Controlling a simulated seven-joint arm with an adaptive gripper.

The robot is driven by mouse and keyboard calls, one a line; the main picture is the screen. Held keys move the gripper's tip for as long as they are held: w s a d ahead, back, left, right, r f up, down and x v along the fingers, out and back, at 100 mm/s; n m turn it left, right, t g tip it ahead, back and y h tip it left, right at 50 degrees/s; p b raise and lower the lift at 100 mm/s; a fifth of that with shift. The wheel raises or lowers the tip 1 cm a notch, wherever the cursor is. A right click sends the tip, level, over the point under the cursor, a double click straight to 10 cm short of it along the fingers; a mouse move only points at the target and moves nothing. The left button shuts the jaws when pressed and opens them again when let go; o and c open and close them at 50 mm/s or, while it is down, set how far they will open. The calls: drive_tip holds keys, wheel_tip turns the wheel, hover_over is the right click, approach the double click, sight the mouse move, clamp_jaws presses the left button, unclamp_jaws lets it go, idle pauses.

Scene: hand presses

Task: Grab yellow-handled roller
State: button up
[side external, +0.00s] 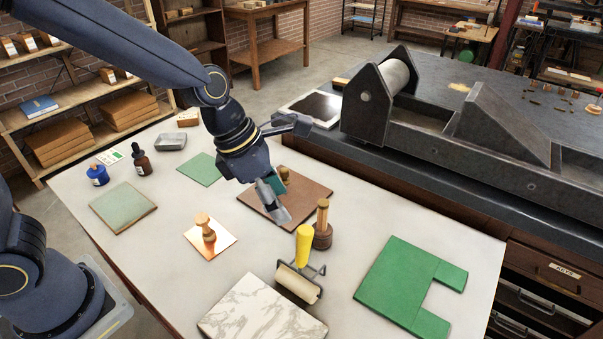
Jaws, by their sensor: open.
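The yellow-handled roller (303,246) stands on the white table with its yellow handle pointing up. Its pale roller (298,283) rests low in a dark wire frame. My gripper (278,200) is open and empty, pointing down above the brown board (314,196). It is up and to the left of the roller in the side external view, apart from it. A wooden-handled tool with a round dark base (323,226) stands just behind the roller, close to its handle.
A marble slab (262,312) lies in front of the roller, green mats (396,284) to its right. A wooden-knobbed stamp on a copper plate (225,241) lies left. A large dark press (430,115) stands behind. Bottles (141,160) stand at the far left.

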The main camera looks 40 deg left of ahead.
sight(303, 230)
drive_tip(key=x, duration=0.5)
drive_tip(key=shift+w+d+f, duration=0.1)
drive_tip(key=shift+f, duration=0.2)
drive_tip(key=shift+w+d+x, duration=0.1)
drive_tip(key=shift+x, duration=1.25)
drive_tip(key=shift+w+d+x, duration=0.1)
drive_tip(key=shift+x, duration=1.25)
drive_tip(key=shift+r, duration=0.15)
clamp_jaws()
